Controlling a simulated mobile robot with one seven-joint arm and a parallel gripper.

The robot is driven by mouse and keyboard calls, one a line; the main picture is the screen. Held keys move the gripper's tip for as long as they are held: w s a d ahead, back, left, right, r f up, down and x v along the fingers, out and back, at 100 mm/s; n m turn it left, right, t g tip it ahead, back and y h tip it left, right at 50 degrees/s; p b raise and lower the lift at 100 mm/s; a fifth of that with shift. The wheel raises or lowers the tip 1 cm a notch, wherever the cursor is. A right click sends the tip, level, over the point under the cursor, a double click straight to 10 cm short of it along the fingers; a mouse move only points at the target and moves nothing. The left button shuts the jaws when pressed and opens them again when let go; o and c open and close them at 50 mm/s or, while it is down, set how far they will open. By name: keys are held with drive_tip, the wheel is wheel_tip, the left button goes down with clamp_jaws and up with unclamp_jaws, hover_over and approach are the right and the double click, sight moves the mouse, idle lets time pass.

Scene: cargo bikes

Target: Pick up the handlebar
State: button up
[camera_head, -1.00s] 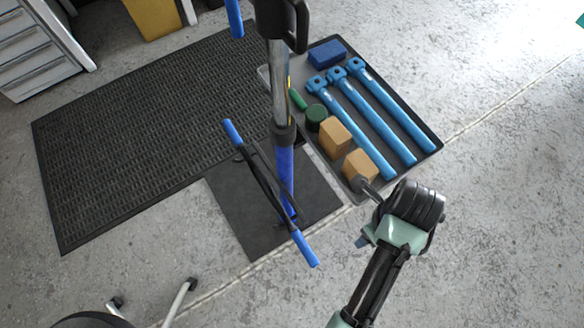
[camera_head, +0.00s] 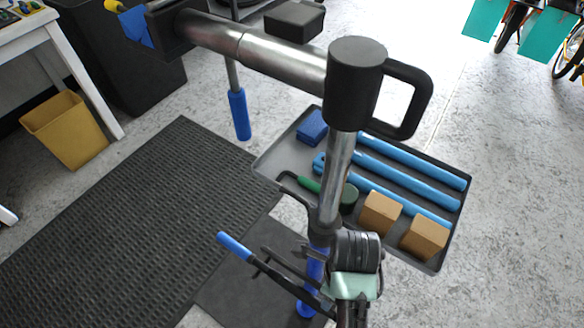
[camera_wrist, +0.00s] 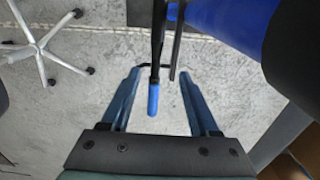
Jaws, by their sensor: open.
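The handlebar is a thin black bar with blue grips. One blue grip (camera_head: 234,246) shows low in the head view, beside the stand's foot. In the wrist view a blue grip (camera_wrist: 153,99) on a black bar appears between the fingers of my gripper (camera_wrist: 159,73). The fingers are spread, with space on both sides of the grip. I cannot tell the depth between them.
A metal stand with a black clamp head (camera_head: 356,75) rises close to my arm. A grey tray (camera_head: 275,160) holds blue tools, brown blocks and a green-handled tool. A ribbed black mat (camera_head: 130,230) lies left. A yellow bin (camera_head: 65,125) stands beyond it.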

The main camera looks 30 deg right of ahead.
sight(300, 293)
wheel_tip(300, 293, down, 10)
drive_tip(key=b, duration=0.3)
drive_tip(key=f, duration=0.1)
drive_tip(key=f+b, duration=0.1)
drive_tip(key=f, duration=0.1)
drive_tip(key=f+b, duration=0.1)
drive_tip(key=f, duration=0.1)
drive_tip(key=shift+s+a, duration=0.25)
drive_tip(key=shift+a, duration=0.05)
clamp_jaws()
idle(1.1)
